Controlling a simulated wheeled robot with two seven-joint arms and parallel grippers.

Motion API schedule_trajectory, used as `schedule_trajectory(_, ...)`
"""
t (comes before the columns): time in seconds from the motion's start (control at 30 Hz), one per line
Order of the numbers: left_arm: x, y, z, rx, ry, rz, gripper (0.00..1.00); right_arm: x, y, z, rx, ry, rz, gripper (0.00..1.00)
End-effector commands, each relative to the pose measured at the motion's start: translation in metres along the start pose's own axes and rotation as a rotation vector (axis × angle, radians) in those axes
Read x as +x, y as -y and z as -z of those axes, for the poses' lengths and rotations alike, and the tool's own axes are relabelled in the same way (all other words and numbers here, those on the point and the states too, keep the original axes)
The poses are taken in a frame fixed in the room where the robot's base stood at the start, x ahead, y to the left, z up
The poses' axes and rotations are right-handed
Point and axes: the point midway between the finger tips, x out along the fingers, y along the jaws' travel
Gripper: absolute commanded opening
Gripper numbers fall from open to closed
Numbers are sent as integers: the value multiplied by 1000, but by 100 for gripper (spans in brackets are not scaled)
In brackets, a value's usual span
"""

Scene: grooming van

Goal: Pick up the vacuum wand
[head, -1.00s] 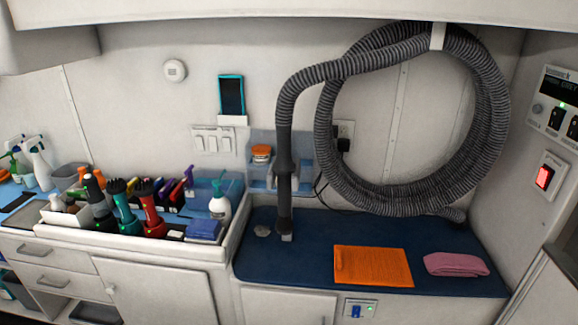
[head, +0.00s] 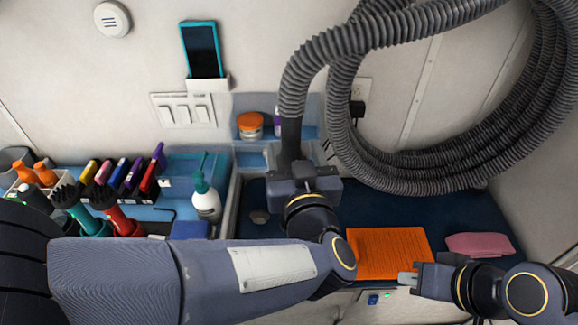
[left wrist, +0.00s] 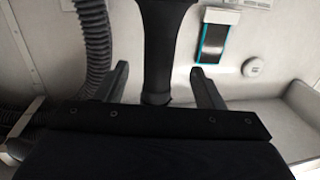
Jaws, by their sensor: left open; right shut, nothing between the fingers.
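The vacuum wand (head: 290,140) is a dark upright tube hanging from the end of the grey ribbed hose, in front of the back wall. Its lower part is hidden behind my left gripper in the head view. My left gripper (head: 303,178) is at the wand. In the left wrist view the open left gripper (left wrist: 160,68) has one finger on each side of the wand (left wrist: 163,35), with gaps visible on both sides. My right gripper (head: 408,278) is shut and empty, low at the right, near the orange cloth's front edge.
The coiled hose (head: 345,165) hangs on the wall at right. An orange cloth (head: 388,250) and a pink cloth (head: 478,244) lie on the blue counter. Clippers, bottles and a white pump bottle (head: 206,200) stand left of the wand. A phone (head: 201,50) hangs above.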

Motion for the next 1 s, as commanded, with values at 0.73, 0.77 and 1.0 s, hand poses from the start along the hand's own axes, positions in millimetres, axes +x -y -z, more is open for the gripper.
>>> schedule_trajectory(0.73,75,-1,-1,4,-8,8,62,-8,4,4,0,0,0,0)
schedule_trajectory(0.77,75,-1,-1,4,-8,7,62,-8,4,4,0,0,0,0)
schedule_trajectory(1.0,74,-1,-1,4,-7,7,42,-8,4,4,0,0,0,0)
